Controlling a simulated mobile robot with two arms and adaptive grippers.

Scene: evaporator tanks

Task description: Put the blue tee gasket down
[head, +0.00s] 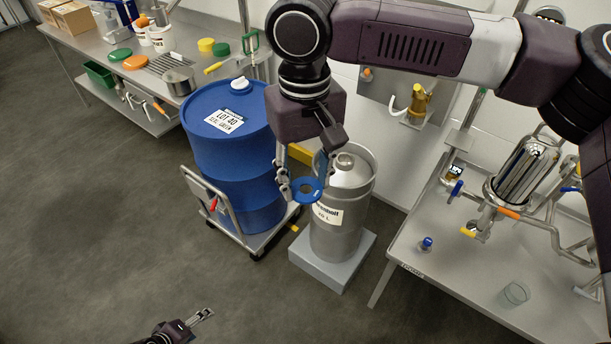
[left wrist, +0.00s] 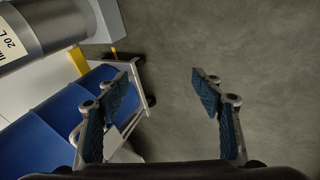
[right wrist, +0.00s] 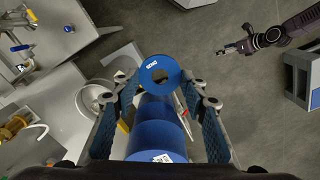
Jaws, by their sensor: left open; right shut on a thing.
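The blue tee gasket (head: 309,188) is a flat blue ring with a central hole and a small white label, which shows in the right wrist view (right wrist: 152,79). My right gripper (head: 304,186) is shut on it and holds it in the air, in front of the steel keg and the blue drum in the head view. My left gripper (head: 203,315) is low at the bottom of the head view, over the floor and far from the gasket. Its fingers stand apart and empty in the left wrist view (left wrist: 163,85).
The blue drum (head: 236,170) stands on a dolly (head: 262,241). The steel keg (head: 338,236) stands on a pale block (head: 335,275). A steel table (head: 452,268) at right bears glass apparatus, a small blue-topped item (head: 426,243) and a beaker (head: 515,294). A cluttered bench (head: 90,50) is at back left.

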